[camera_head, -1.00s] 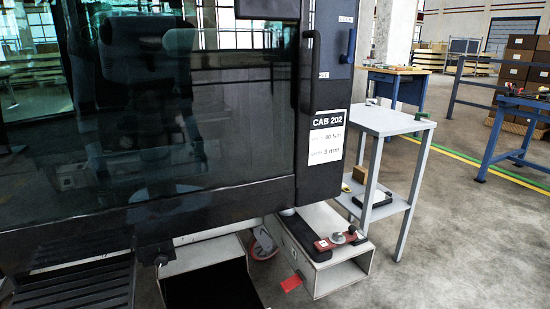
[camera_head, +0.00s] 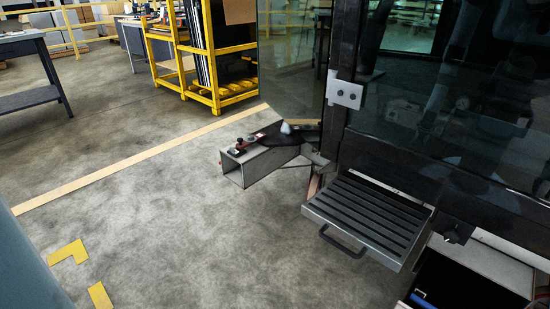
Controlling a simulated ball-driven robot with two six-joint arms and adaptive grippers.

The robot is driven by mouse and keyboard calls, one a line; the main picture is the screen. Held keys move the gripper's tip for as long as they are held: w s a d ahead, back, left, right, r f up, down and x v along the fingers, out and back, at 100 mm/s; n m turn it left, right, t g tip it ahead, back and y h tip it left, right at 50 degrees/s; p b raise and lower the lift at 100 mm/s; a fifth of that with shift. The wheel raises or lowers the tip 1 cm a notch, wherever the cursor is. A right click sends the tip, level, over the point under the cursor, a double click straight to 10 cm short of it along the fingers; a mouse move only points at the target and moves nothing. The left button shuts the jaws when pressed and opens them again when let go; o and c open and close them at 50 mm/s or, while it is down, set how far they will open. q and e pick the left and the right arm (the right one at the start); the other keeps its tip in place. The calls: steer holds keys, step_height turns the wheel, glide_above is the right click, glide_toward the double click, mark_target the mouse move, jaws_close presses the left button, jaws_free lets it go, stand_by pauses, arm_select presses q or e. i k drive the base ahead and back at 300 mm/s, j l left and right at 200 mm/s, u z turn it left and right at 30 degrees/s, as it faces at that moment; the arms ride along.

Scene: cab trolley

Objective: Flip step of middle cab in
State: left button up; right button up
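A slatted dark metal step (camera_head: 365,215) juts out flat from the lower edge of a cab with dark glass (camera_head: 445,90). Its frame is light grey, and a dark loop handle (camera_head: 342,243) hangs at its front edge. The step is folded out, roughly level above the floor. No label shows on this part of the cab, so I cannot tell which cab it is. Neither of my grippers is in view, and nothing is seen touching the step.
A grey box-section beam (camera_head: 262,160) with a red-and-black clamp sticks out left of the step. An open dark box (camera_head: 460,285) lies below right. A yellow rack (camera_head: 215,55) and a grey table (camera_head: 35,65) stand behind.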

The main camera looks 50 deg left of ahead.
mark_target(363, 217)
steer(key=u, duration=1)
